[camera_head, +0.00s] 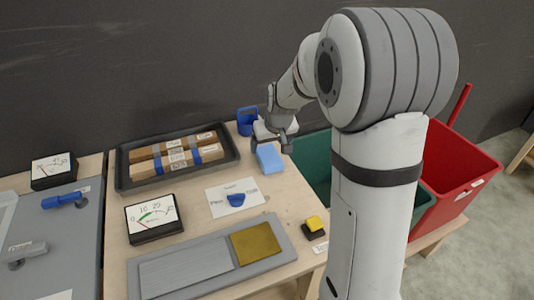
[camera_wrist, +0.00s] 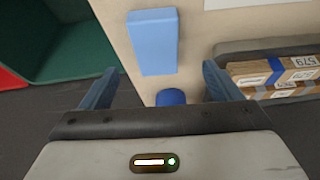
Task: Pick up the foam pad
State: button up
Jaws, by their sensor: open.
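The foam pad is a light blue block (camera_head: 269,158) lying on the wooden table near its right edge. In the wrist view the foam pad (camera_wrist: 153,42) is upright in the picture, beyond the fingertips and roughly between their lines. My gripper (camera_head: 271,143) is open and empty, close above the pad's far end in the head view. In the wrist view both fingers of my gripper (camera_wrist: 158,82) are spread wide, with nothing between them but table and the blue container. The exact height above the pad cannot be told.
A blue container (camera_head: 247,120) stands behind the pad and also shows in the wrist view (camera_wrist: 171,97). A dark tray (camera_head: 127,174) holds cardboard boxes to the left. A white card (camera_head: 220,207) and a yellow button (camera_head: 314,223) lie nearer. Green (camera_head: 312,150) and red (camera_head: 470,170) bins stand right.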

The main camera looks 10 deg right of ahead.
aim_at(269, 155)
jog(key=x, duration=0.8)
jog(key=shift+w+d+f+p, duration=0.1)
jog(key=shift+w+d+p, duration=0.2)
jog(key=shift+w+p, duration=0.05)
jog(key=shift+c, duration=0.3)
jog(key=c, duration=1)
